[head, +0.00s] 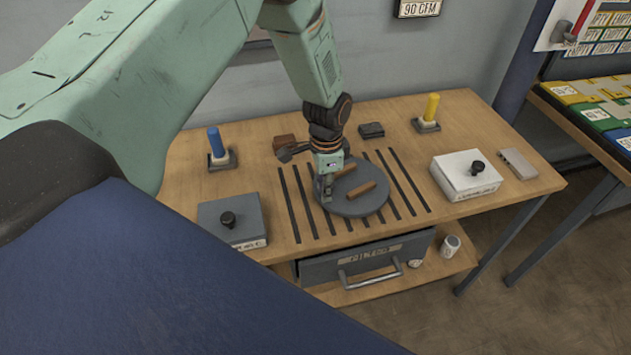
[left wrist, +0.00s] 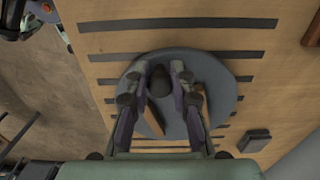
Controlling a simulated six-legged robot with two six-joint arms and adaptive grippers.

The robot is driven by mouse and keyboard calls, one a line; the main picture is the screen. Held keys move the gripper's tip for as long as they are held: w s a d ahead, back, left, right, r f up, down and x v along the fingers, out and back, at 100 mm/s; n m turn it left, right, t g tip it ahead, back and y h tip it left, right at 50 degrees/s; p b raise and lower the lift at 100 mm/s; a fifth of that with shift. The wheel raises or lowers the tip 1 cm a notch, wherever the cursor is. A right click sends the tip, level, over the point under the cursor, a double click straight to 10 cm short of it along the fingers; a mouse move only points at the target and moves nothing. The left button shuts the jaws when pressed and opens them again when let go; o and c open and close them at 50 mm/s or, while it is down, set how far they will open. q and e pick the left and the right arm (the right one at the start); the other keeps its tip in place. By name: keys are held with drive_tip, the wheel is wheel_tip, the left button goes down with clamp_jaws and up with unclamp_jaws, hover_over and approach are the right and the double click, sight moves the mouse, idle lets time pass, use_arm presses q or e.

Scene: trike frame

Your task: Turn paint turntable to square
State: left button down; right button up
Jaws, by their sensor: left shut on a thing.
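The paint turntable (head: 368,208) is a round grey disc on the slatted middle of the wooden bench. It also fills the middle of the left wrist view (left wrist: 224,92). Two brown wooden bars lie on it; the nearer bar (head: 362,190) is in plain sight, and the farther bar (head: 347,169) is partly behind my gripper. My left gripper (head: 326,195) reaches down over the disc's left side. In the left wrist view its fingers (left wrist: 159,84) are shut on a dark upright knob (left wrist: 160,74) on the disc. The knob is hidden in the head view. My right gripper is not in view.
A grey box (head: 230,217) stands left and a white box (head: 467,172) right, each with a black knob. Blue (head: 216,143) and yellow (head: 431,108) posts stand behind. A brown block (head: 284,143) and a dark block (head: 371,130) lie behind the disc. A drawer (head: 365,262) is below.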

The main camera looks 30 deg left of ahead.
sight(363, 206)
use_arm(q)
drive_tip(key=shift+s+d+r+n+p, duration=0.1)
drive_tip(key=shift+d+r+n+p, duration=0.1)
drive_tip(key=shift+d+n, duration=0.2)
drive_tip(key=shift+s+d+r+n+p, duration=0.1)
drive_tip(key=shift+d+n+p, duration=0.15)
drive_tip(key=shift+n, duration=0.25)
drive_tip(key=shift+d+f+n, duration=0.1)
drive_tip(key=shift+d+n, duration=0.5)
drive_tip(key=shift+n, duration=0.3)
drive_tip(key=shift+d+n+p, duration=0.4)
drive_tip(key=shift+d+n, duration=0.25)
drive_tip(key=shift+n, duration=0.25)
drive_tip(key=d+n, duration=0.2)
drive_tip(key=shift+w+n, duration=0.1)
drive_tip(key=shift+n, duration=0.3)
drive_tip(key=d+n, duration=0.1)
drive_tip(key=w+d+n, duration=0.1)
drive_tip(key=n, duration=0.1)
drive_tip(key=shift+w+d+n+b, duration=0.3)
drive_tip(key=shift+d+n+b, duration=0.05)
drive_tip(key=shift+n, duration=0.45)
drive_tip(key=shift+w+d+n+b, duration=0.3)
drive_tip(key=shift+d+n, duration=0.05)
drive_tip(key=shift+n, duration=0.45)
